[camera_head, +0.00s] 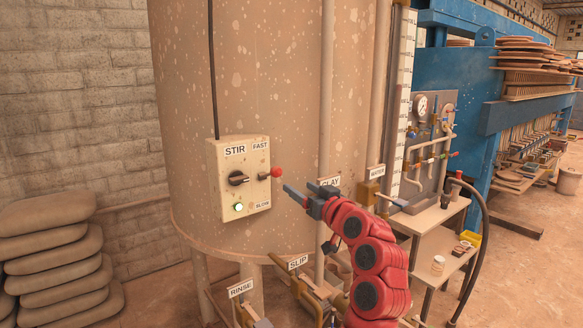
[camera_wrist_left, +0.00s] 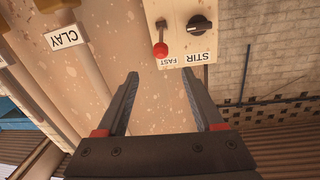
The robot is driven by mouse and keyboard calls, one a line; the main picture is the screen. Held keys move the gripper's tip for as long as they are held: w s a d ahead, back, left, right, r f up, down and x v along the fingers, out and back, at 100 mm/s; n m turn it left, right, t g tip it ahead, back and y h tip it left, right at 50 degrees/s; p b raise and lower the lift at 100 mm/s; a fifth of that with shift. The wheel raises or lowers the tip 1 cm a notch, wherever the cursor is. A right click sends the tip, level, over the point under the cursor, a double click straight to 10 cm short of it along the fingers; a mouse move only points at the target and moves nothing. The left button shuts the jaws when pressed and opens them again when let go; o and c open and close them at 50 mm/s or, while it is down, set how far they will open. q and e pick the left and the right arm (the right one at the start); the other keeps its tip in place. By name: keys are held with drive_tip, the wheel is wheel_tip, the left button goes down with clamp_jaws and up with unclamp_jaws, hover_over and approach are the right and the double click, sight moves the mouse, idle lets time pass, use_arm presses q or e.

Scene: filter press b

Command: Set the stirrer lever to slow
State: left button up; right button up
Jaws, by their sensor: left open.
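The stirrer control box (camera_head: 226,197) is a pale worn panel on the big tank, marked STIR, with FAST at the top right and SLOW at the bottom right. The stirrer lever (camera_head: 276,172) has a red ball knob and sticks out of the panel's right side between these labels. In the left wrist view the picture is upside down, and the lever (camera_wrist_left: 160,50) points toward FAST; its exact setting is hard to tell. My left gripper (camera_head: 289,193) is open and empty, just right of and slightly below the knob. In the wrist view its fingers (camera_wrist_left: 160,80) frame the knob from a distance. My right gripper is not seen.
A vertical pipe (camera_head: 326,90) runs right of the panel. Valves with CLAY, SLIP (camera_head: 298,262) and RINSE (camera_head: 241,288) signs lie below and right. Stacked sacks (camera_head: 50,250) stand at left.

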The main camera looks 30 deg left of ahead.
sight(273, 169)
use_arm(q)
drive_tip(key=p+x, duration=0.6)
drive_tip(key=x, duration=0.9)
drive_tip(key=shift+a+r, duration=0.1)
drive_tip(key=shift+a, duration=0.25)
drive_tip(key=shift+x, duration=0.85)
drive_tip(key=shift+c, duration=0.3)
clamp_jaws()
drive_tip(key=shift+d, duration=0.1)
